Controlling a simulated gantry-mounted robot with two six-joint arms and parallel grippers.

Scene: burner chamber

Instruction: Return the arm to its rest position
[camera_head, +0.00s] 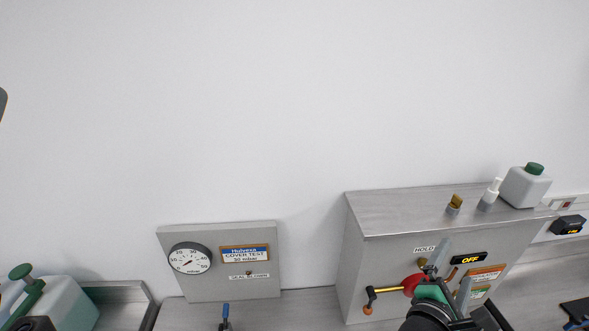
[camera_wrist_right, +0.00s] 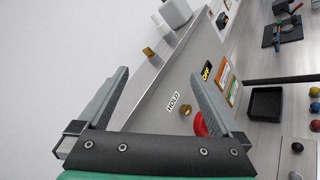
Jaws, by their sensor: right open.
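My right gripper (camera_head: 454,265) is at the lower right of the head view, in front of the grey metal chamber (camera_head: 375,245). In the right wrist view the same gripper (camera_wrist_right: 157,74) has its two grey fingers spread wide with nothing between them. The chamber front shows a HOLD label (camera_wrist_right: 173,101), a brass knob (camera_wrist_right: 186,110), a red knob (camera_wrist_right: 201,125) and a display reading OFF (camera_head: 468,258). The red knob is partly hidden by the gripper in both views. My left gripper is not in view.
Bottles (camera_head: 524,187) and a brass-coloured cap (camera_head: 455,202) stand on the chamber's top. A gauge panel (camera_head: 219,290) stands left of it. A black tray (camera_wrist_right: 266,104) and several coloured balls lie to the right in the wrist view. The wall area above is free.

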